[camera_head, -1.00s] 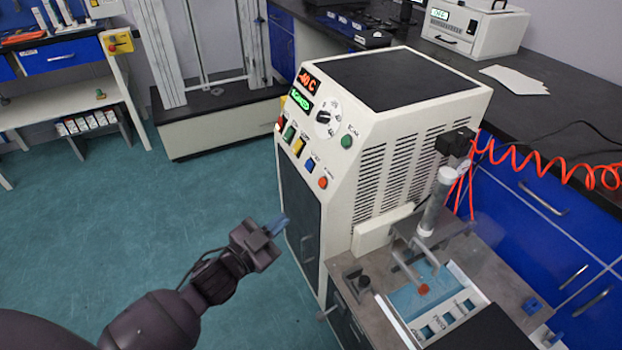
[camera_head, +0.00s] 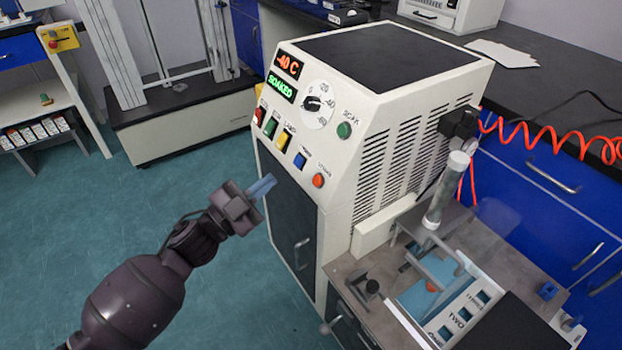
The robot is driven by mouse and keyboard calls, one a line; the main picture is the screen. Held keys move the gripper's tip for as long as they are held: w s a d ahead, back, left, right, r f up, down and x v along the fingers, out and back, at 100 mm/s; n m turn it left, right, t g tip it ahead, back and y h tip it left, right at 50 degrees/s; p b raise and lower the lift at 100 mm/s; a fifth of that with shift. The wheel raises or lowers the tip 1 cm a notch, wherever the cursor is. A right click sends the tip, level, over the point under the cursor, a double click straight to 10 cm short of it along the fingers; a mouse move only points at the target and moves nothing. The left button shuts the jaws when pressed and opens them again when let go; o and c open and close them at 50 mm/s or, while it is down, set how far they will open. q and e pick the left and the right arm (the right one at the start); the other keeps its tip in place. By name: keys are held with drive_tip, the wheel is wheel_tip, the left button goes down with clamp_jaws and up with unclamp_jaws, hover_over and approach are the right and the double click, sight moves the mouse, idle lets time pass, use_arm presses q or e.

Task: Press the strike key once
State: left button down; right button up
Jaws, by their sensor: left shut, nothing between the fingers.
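The white machine (camera_head: 400,125) carries a sloped key panel on its front left. The round orange key (camera_head: 318,180) at the panel's lower right has a small label that seems to read STRIKE. Red, green, yellow and blue keys (camera_head: 299,160) run up to its left, and a round green key (camera_head: 344,130) labelled SOAK sits above. The displays read -40 C and SOAKED. My right gripper is not in view.
A metal side table (camera_head: 350,268) with a clear tube fixture (camera_head: 446,190) and a blue-and-white tray stands at lower right. A coiled orange hose (camera_head: 550,140) hangs behind.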

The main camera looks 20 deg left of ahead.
sight(317, 181)
use_arm(q)
drive_tip(key=shift+d, duration=0.1)
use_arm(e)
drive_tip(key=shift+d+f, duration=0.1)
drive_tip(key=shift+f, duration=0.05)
use_arm(q)
drive_tip(key=w+d+f+b, duration=0.3)
drive_tip(key=w+d+f, duration=0.1)
drive_tip(key=w, duration=0.2)
drive_tip(key=shift+d, duration=0.35)
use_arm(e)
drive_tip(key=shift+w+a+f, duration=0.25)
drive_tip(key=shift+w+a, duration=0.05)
use_arm(q)
drive_tip(key=shift+w, duration=0.1)
idle(1.1)
idle(0.7)
drive_tip(key=shift+w+d+f, duration=0.15)
drive_tip(key=shift+w+d, duration=0.1)
drive_tip(key=shift+w, duration=0.05)
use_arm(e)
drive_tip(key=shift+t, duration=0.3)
